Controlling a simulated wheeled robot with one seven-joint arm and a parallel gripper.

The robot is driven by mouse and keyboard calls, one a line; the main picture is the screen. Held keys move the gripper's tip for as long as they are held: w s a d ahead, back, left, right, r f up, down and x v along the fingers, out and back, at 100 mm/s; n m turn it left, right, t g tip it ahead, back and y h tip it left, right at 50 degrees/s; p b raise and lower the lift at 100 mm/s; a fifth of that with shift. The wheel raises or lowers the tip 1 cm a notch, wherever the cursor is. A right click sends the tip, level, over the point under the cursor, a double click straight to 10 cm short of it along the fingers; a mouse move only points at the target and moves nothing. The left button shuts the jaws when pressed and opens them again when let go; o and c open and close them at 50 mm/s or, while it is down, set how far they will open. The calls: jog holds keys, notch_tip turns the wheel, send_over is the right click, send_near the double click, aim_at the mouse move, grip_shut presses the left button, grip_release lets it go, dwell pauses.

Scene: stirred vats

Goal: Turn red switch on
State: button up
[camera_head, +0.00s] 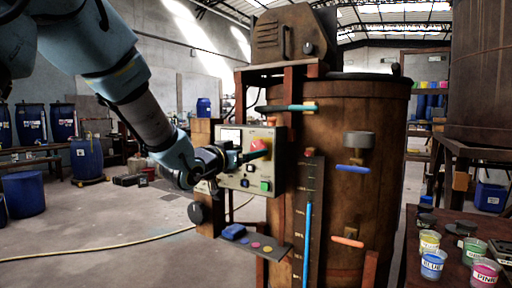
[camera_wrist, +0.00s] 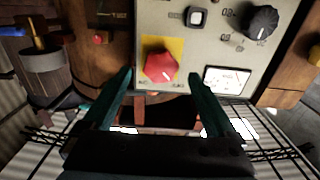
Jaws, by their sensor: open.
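The control panel (camera_head: 279,160) is a pale box on the front of the brown vat. Its red switch (camera_wrist: 160,66) is a faceted red knob on a yellow plate. In the head view the red switch (camera_head: 259,145) is partly covered by my gripper (camera_head: 256,155). In the wrist view the fingers of my gripper (camera_wrist: 160,78) are apart and empty. Their tips lie to either side of the red knob's lower part. I cannot tell whether they touch it.
A black knob (camera_wrist: 262,22), a small square button (camera_wrist: 197,17) and a white gauge (camera_wrist: 228,80) are also on the panel. A green button (camera_head: 265,186) sits low on it. A shelf (camera_head: 262,241) juts out below. Paint cups (camera_head: 432,264) stand at right.

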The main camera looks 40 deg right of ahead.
aim_at(256, 149)
jog(key=shift+p+x, duration=0.4)
jog(key=shift+x, duration=1.65)
jog(key=shift+w, duration=0.1)
jog(key=shift+c, duration=0.4)
jog(key=c, duration=1.3)
jog(key=shift+f+b, duration=0.1)
jog(key=shift+b, duration=0.25)
jog(key=shift+w+a+m+b, duration=0.1)
jog(key=shift+m+b, duration=8.9)
jog(key=shift+b, duration=0.95)
